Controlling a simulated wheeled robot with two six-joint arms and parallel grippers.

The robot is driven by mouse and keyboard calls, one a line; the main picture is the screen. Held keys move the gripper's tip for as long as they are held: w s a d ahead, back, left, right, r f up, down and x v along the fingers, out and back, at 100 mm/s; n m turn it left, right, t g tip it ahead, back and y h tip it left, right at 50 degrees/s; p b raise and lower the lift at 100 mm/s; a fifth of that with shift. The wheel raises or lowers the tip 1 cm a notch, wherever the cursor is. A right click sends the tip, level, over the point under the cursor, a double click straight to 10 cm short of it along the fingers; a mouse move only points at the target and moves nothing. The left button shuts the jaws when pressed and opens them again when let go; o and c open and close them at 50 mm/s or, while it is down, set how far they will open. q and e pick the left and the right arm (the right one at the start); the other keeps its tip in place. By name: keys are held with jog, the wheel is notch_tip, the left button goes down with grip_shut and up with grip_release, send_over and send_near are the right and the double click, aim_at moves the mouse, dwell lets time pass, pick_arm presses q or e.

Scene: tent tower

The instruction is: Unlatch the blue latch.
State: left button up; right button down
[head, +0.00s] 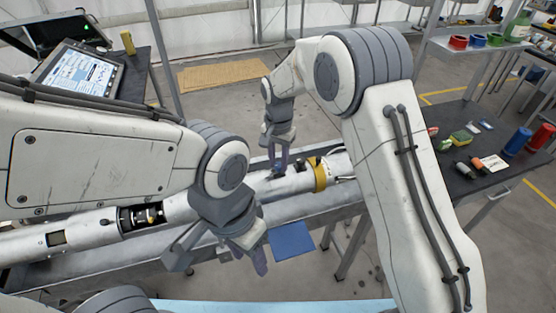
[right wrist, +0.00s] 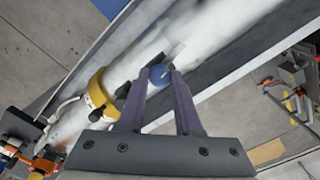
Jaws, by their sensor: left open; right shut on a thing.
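The blue latch (right wrist: 161,77) shows in the right wrist view as a round blue knob on the white tube (right wrist: 205,38). My right gripper (right wrist: 161,80) is shut on it, with one purple finger on each side. In the head view my right gripper (head: 278,162) reaches down to the top of the tube (head: 180,208), left of a yellow band (head: 319,175); its fingers mostly hide the latch there. My left gripper (head: 241,257) is open and empty, in front of the tube and left of a blue panel (head: 291,241).
The tube lies along a grey trough. Dark fittings (head: 140,217) sit in a gap in the tube at left. A tablet (head: 78,75) lies on a dark table at the back left. A dark table at right holds bottles (head: 517,141) and small items.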

jog(key=n, duration=0.4)
jog(key=shift+r+n, duration=0.1)
jog(key=shift+n, duration=0.2)
jog(key=n, duration=0.3)
jog(key=shift+n, duration=0.4)
jog(key=n, duration=0.4)
jog(key=shift+p, duration=0.35)
jog(key=shift+w+n, duration=0.1)
jog(key=shift+n, duration=1.6)
jog(key=c, duration=0.6)
grip_release()
